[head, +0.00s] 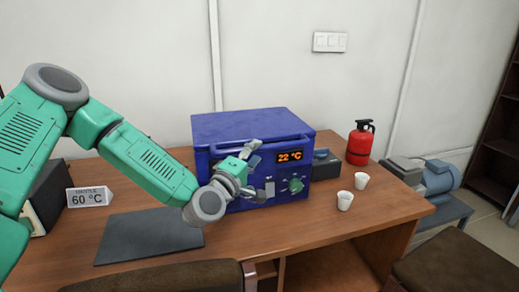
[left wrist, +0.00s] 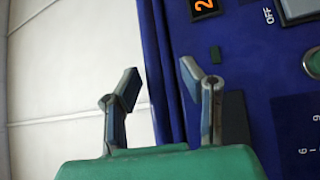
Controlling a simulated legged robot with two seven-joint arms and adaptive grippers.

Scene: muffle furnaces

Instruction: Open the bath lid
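The blue bath (head: 252,125) stands on the desk with its flat lid on top shut, and its front display reads 22 °C. A blue bar-like handle (head: 228,146) runs across the upper front, partly hidden by my gripper. My left gripper (head: 258,168) is in front of the bath's face, its fingers spread. In the left wrist view the two fingers (left wrist: 160,82) are apart, with a blue edge or bar (left wrist: 155,50) lying beyond the gap; I cannot tell whether they touch it. My right gripper is not in view.
A green knob (head: 296,185) is on the bath's front. Two white cups (head: 345,200) (head: 361,180) and a red extinguisher (head: 360,143) stand to the right. A chair back (head: 165,278) is at the front.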

